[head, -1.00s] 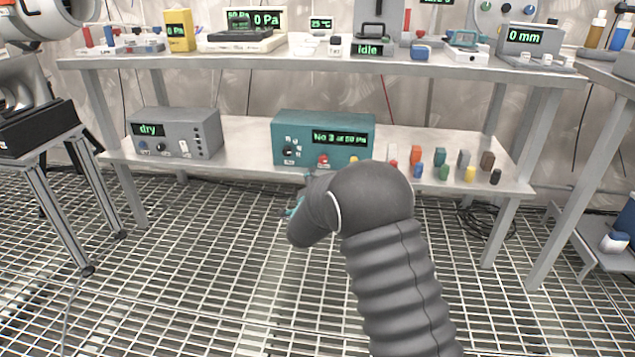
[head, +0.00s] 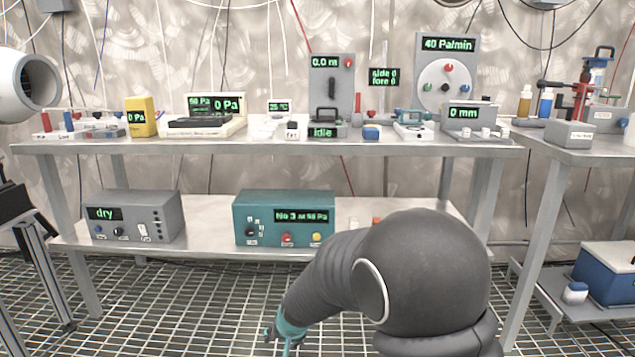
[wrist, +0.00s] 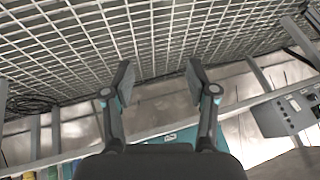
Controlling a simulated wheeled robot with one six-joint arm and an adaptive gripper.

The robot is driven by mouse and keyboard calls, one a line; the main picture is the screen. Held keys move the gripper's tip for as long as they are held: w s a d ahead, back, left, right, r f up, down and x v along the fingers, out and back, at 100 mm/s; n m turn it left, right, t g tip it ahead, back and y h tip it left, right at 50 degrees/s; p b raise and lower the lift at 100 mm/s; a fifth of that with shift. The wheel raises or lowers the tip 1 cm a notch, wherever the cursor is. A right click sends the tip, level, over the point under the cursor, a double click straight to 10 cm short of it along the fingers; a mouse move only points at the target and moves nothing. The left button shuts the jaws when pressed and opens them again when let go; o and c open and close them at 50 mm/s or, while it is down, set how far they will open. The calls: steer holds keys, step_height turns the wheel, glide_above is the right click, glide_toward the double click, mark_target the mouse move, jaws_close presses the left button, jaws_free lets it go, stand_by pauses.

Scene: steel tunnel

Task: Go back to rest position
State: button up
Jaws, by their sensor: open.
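My gripper shows in the wrist view (wrist: 160,85) with its two fingers spread wide apart and nothing between them. Beyond the fingers is the metal grating floor. In the head view my arm curves down to the left, and the teal end of my gripper (head: 286,332) hangs over the floor grating, in front of the bench's lower shelf. The fingers are hard to make out there.
The bench top (head: 270,146) holds several instruments. Its lower shelf (head: 205,240) holds a grey box reading "dry" (head: 133,216) and a teal box (head: 283,219). A side bench (head: 585,153) stands at right. The grating floor (head: 170,290) in front looks clear.

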steer(key=s+d+r+h+p, duration=0.1)
steer(key=s+d+r+p, duration=0.3)
steer(key=s+d+r, duration=0.8)
steer(key=s+d+r+h+p, duration=0.2)
steer(key=s+d+r+p, duration=0.2)
steer(key=s+d+r, duration=0.8)
steer(key=s+r, duration=0.4)
steer(key=s, duration=0.1)
steer(key=shift+r, duration=0.25)
steer(key=shift+d, duration=0.1)
